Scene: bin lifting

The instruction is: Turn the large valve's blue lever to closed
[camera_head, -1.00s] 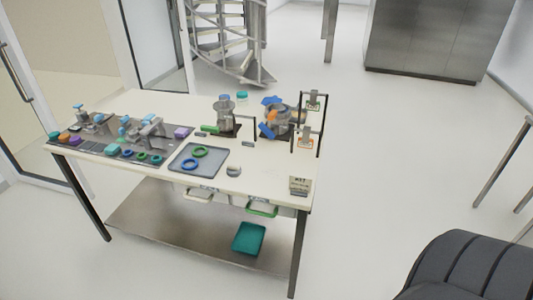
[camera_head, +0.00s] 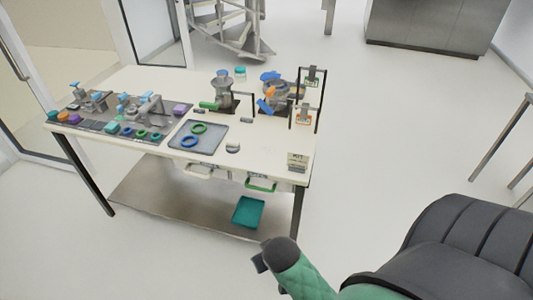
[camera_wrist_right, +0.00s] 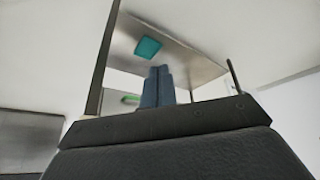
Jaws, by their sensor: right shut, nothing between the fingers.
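The large valve (camera_head: 279,91) is a grey metal body with an orange part, at the back right of the workbench in the head view. It has a blue piece (camera_head: 264,106) at its front left and another blue piece (camera_head: 270,76) on top. I cannot tell from here which one is the lever or how it is set. My right gripper (camera_wrist_right: 158,85) is shut and empty in the right wrist view, apart from the valve. My right arm comes in at the lower right of the head view, in front of the bench. My left gripper is not in view.
A smaller valve with a green lever (camera_head: 210,105) stands left of the large one. A grey tray (camera_head: 213,142) holds green and blue rings. Black-framed stands (camera_head: 311,76) are at the right. A teal bin (camera_head: 248,212) lies on the lower shelf.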

